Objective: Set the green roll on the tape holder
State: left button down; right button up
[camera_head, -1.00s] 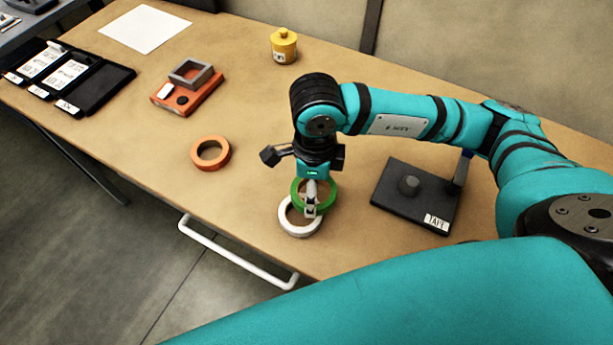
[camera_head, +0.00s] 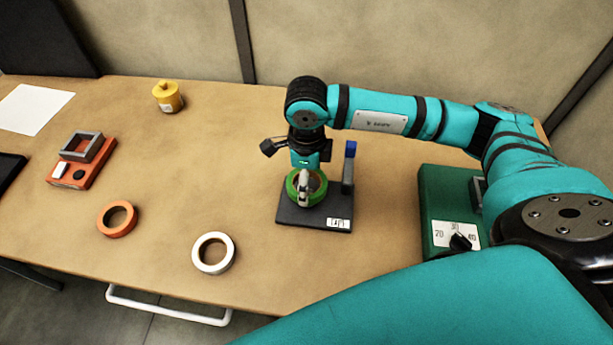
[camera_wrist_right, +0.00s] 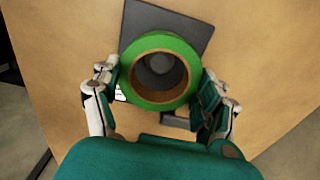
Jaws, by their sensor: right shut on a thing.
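The green roll (camera_head: 291,187) is held in my right gripper (camera_head: 304,190), over the black tape holder (camera_head: 292,215). In the right wrist view the two fingers of my right gripper (camera_wrist_right: 160,92) press on opposite sides of the green roll (camera_wrist_right: 160,43). The holder's round peg (camera_wrist_right: 159,63) shows through the roll's hole, a little above its centre. The holder's flat base (camera_wrist_right: 150,18) shows behind the roll. I cannot tell how much height lies between roll and base. The holder's upright post with a blue top (camera_head: 349,165) stands just right of the gripper. My left gripper is not in view.
A white roll (camera_head: 228,265) and an orange roll (camera_head: 107,231) lie left of the holder. A green box with a dial (camera_head: 440,190) stands to its right. An orange device (camera_head: 62,180) and a yellow container (camera_head: 167,98) are farther left. The table between is clear.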

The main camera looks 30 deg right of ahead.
notch_tip(320, 180, down, 3)
jog(key=shift+f+b, duration=0.1)
jog(key=shift+b, duration=0.65)
jog(key=shift+f, duration=0.4)
pick_arm(q)
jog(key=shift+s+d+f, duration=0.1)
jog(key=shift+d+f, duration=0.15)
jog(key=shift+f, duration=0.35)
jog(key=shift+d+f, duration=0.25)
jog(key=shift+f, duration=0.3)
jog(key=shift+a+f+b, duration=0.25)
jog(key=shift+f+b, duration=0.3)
jog(key=shift+b, duration=0.2)
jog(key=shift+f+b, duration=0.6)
pick_arm(e)
jog(key=shift+f, duration=0.6)
jog(key=o, duration=0.9)
jog(key=shift+c, duration=0.2)
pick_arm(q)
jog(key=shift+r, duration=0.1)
pick_arm(e)
jog(key=shift+r, duration=0.1)
pick_arm(q)
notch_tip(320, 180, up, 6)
jog(key=p, duration=0.6)
pick_arm(e)
notch_tip(320, 180, up, 11)
